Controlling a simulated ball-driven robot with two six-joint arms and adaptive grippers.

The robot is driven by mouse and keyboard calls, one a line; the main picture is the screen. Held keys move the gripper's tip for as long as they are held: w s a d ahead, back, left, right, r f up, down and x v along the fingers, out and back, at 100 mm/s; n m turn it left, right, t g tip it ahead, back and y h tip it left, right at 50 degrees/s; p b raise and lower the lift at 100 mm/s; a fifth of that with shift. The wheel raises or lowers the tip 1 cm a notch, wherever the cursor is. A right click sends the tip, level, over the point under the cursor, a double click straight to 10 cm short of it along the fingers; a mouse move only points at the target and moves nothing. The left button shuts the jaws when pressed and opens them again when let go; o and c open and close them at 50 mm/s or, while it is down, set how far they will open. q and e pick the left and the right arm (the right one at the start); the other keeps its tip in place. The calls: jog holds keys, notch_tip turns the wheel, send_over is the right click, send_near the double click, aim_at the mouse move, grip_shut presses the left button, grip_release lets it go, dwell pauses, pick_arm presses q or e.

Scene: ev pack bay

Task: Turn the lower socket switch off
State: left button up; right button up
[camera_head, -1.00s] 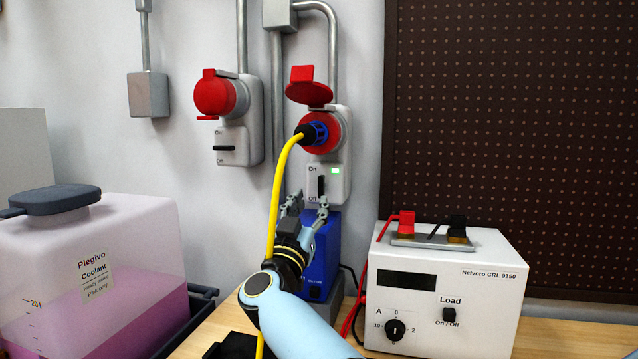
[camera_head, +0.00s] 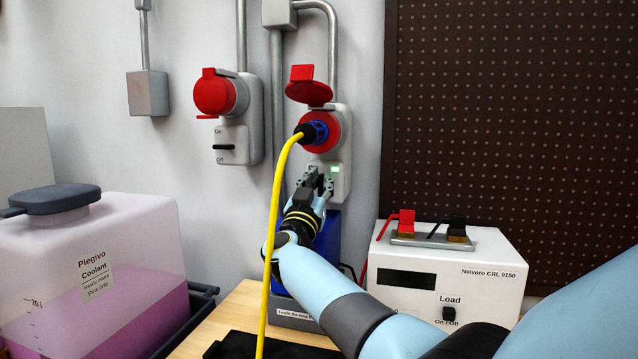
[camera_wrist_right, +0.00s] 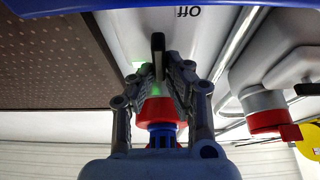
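The lower socket (camera_head: 341,135) is the right-hand one on the wall, with its red flap raised and a blue plug (camera_head: 318,131) on a yellow cable in it. A green light (camera_head: 335,169) glows on its box. Its black switch handle (camera_wrist_right: 158,52) stands lengthwise in the right wrist view, near the "Off" label; in the head view my fingers hide it. My right gripper (camera_head: 319,182) is at the switch, and its fingers (camera_wrist_right: 160,78) flank the handle closely on both sides, seemingly shut on it. My left gripper is not in view.
Another red socket (camera_head: 235,97) with a horizontal black switch handle (camera_head: 224,147) is higher to the left. The yellow cable (camera_head: 276,210) hangs left of my right forearm. A white load box (camera_head: 450,270) and a pink coolant tank (camera_head: 140,260) stand below.

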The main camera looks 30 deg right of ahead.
grip_shut()
jog(key=shift+m, duration=0.6)
jog(key=m+g+h+b, duration=0.1)
jog(key=m+g, duration=0.1)
jog(key=m, duration=0.2)
jog(key=shift+s+f, duration=0.1)
jog(key=m+g, duration=0.1)
jog(key=m, duration=0.1)
jog(key=m+g+b, duration=0.1)
jog(key=m, duration=0.2)
jog(key=m+g+h, duration=0.1)
jog(key=m, duration=0.1)
jog(key=shift+s+d+f+m+g+b, duration=0.2)
jog(key=shift+d+m+g+b, duration=0.05)
jog(key=shift+m+g+b, duration=0.15)
jog(key=m+g, duration=0.1)
jog(key=m, duration=0.1)
jog(key=m+g+b, duration=0.1)
jog(key=m, duration=0.2)
jog(key=shift+s+f+y, duration=0.1)
jog(key=shift+f+y, duration=0.1)
jog(key=shift+y, duration=0.1)
jog(key=m+g+y, duration=0.1)
jog(key=m, duration=0.3)
jog(key=shift+d+f+b, duration=0.1)
jog(key=shift+f+b, duration=0.1)
jog(key=shift+b, duration=0.2)
jog(key=shift+m+y, duration=0.3)
jog(key=shift+m, duration=0.1)
